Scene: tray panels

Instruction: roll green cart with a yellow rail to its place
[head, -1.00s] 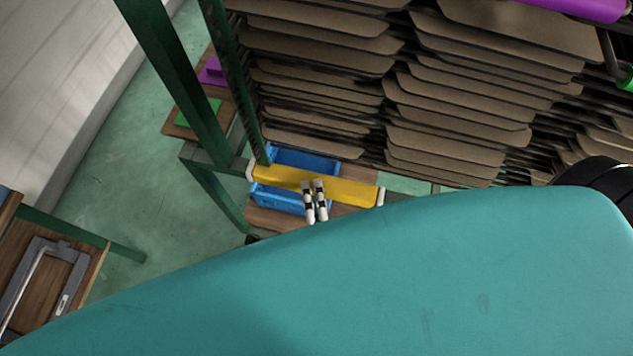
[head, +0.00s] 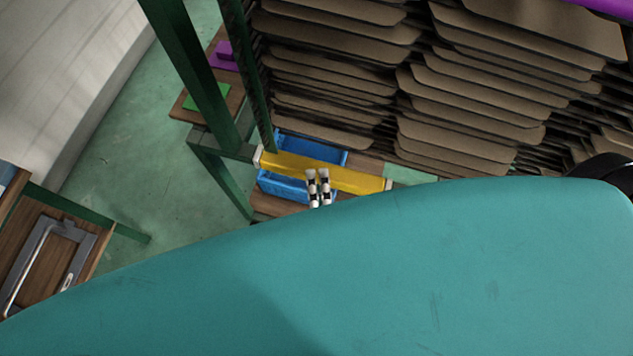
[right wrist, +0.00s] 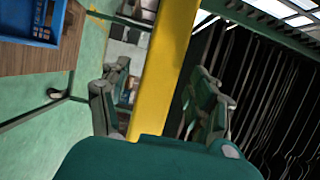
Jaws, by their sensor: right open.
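The green cart has dark green posts (head: 192,75) and a yellow rail (head: 355,181) across its near side. The rail also runs upright through the right wrist view (right wrist: 160,70). My right gripper (head: 318,188) is at the rail's middle, with its pale and dark fingers side by side in the head view. In the right wrist view my right gripper (right wrist: 158,105) is open, with one finger on each side of the rail. Contact cannot be told. My left gripper is not in view. My large teal arm link hides the cart's lower part.
Many stacked brown panels (head: 470,100) fill the space behind the rail. A blue bin (head: 282,187) sits below it. A wooden table (head: 30,240) with a grey handle-like frame stands at left. Green floor (head: 135,165) is open between that table and the cart.

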